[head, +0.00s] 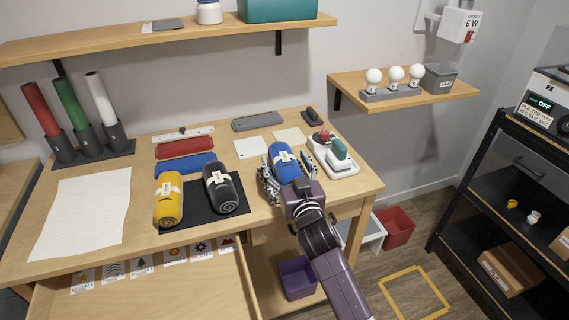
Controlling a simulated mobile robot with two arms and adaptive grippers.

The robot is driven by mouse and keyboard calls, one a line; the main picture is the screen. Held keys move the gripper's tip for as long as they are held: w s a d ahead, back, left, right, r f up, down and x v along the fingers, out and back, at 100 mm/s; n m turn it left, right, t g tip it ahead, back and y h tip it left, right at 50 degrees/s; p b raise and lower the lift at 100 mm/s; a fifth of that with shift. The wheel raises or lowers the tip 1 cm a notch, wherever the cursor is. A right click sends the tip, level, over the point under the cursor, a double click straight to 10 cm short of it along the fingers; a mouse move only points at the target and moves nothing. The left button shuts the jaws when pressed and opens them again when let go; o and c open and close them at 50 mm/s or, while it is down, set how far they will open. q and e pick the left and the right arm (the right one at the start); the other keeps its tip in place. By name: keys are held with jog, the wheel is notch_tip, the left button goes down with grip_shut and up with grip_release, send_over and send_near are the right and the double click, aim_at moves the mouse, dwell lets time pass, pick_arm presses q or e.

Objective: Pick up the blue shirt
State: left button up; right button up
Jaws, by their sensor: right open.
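The blue shirt (284,160) is a rolled bundle with a white band, near the front right of the wooden table. My right gripper (287,176) is at its near end, with open fingers on the left and right sides of the roll. I cannot tell whether the fingers touch it. The gripper and wrist hide the near end of the roll. A yellow rolled shirt (168,203) and a dark grey rolled shirt (223,190) lie to the left. My left gripper is not in view.
A black mat (196,215) lies under the grey roll. A white base with red and teal parts (340,168) stands close to the gripper's right. Red (185,147) and blue (186,164) flat pieces lie behind the rolls. An open drawer (190,285) extends from the table front.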

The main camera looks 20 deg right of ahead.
jog(key=shift+w, duration=0.65)
jog(key=shift+c, duration=0.4)
jog(key=c, duration=1.2)
jog(key=shift+c, duration=0.4)
